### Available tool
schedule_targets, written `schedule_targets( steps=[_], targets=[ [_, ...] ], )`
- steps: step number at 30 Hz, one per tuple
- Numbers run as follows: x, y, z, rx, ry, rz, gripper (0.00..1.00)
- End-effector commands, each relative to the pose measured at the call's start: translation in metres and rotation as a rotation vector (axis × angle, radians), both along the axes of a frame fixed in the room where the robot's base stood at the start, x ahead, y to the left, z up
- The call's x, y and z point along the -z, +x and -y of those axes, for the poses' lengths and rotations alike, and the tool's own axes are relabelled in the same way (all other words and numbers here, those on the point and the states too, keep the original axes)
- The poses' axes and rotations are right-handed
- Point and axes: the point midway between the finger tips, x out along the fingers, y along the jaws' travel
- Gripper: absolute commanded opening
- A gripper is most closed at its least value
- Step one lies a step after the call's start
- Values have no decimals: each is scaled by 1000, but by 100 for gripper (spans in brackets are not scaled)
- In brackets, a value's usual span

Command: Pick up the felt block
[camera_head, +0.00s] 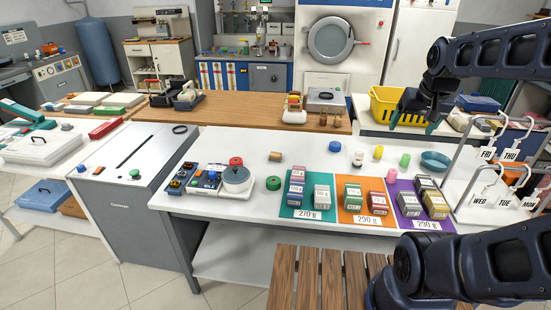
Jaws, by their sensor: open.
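My gripper (412,125) hangs at the upper right, fingers pointing down with teal tips spread apart. It is open and holds nothing that I can see. It is in front of the yellow basket, over the right-hand tables. I cannot tell for certain which object is the felt block. A beige block-like piece (459,121) lies just right of my gripper, partly hidden; its material is unclear.
The white table (250,210) carries a teal mat (305,212), an orange mat (362,219) and a purple mat (408,222) with small boxes. A scale (237,180) stands at left. A metal tag rack (470,205) and a yellow basket (390,104) crowd the right.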

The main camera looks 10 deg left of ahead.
Motion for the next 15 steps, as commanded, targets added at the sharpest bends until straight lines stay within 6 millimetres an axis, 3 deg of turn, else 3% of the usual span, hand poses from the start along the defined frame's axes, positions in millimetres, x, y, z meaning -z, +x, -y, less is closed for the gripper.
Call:
schedule_targets(
  steps=[15],
  targets=[
    [13,135,-60,48,52,-50,82]
  ],
)
